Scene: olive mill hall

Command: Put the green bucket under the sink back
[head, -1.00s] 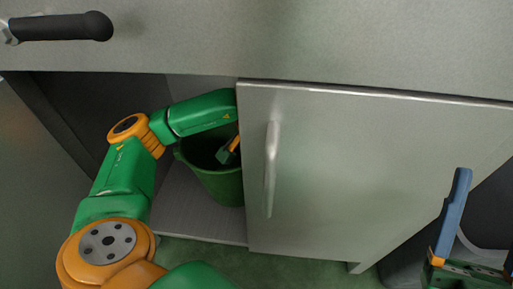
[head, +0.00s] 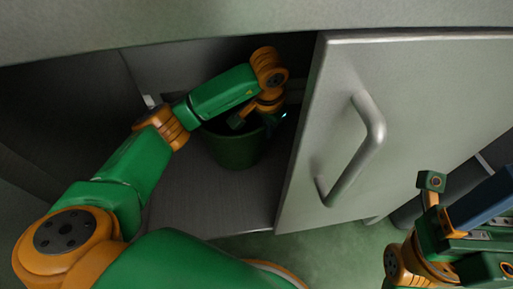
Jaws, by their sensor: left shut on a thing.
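The green bucket (head: 232,152) is inside the open sink cabinet, upright, above the grey cabinet floor (head: 215,208). I cannot tell whether its base touches that floor. My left arm reaches in from the left, and my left gripper (head: 268,122) is at the bucket's upper right rim, shut on the bucket. The fingertips are mostly hidden by the wrist and the shade. My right gripper (head: 440,205) is at the lower right, outside the cabinet and away from the bucket; its opening does not show clearly.
The cabinet door (head: 415,115) with its metal handle (head: 372,140) stands open to the right of the bucket. The grey counter front (head: 180,22) runs above the opening. A dark side wall (head: 65,105) bounds the left. Green floor (head: 330,250) lies in front.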

